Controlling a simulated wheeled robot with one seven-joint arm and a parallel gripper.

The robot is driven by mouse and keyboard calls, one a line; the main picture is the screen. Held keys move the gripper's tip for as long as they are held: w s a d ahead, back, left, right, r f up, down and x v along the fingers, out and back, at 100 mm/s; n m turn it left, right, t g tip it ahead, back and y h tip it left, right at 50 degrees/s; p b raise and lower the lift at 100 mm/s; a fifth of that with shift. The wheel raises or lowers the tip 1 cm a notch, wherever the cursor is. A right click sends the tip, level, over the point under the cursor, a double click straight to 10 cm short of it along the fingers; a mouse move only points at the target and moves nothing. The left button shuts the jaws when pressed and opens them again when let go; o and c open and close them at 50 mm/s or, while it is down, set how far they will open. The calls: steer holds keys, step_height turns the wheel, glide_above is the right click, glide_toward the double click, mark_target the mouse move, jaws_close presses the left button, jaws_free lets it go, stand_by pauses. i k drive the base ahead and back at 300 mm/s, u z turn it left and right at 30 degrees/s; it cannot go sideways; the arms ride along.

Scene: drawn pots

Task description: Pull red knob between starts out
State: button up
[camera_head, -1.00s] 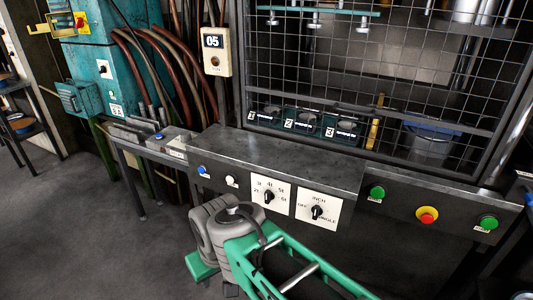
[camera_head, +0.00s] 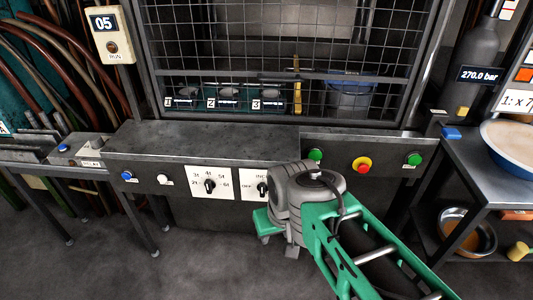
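The red knob (camera_head: 362,165) sits in a yellow ring on the dark front panel of the machine. My gripper (camera_head: 266,224) is below and left of the knob, in front of the panel and apart from the knob. Its fingers are mostly hidden by my grey wrist, so I cannot tell whether it is open.
Two switch plates (camera_head: 210,183) are on the panel, the right one partly behind my wrist. A wire mesh guard (camera_head: 250,50) stands above. A side table (camera_head: 480,165) with a bowl (camera_head: 508,146) is at the right. The floor (camera_head: 130,270) at front left is clear.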

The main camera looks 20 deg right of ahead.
mark_target(363, 168)
steer(key=z, duration=1)
steer(key=k, duration=0.3)
steer(key=z, duration=0.2)
steer(key=i, duration=0.35)
steer(key=z, duration=0.05)
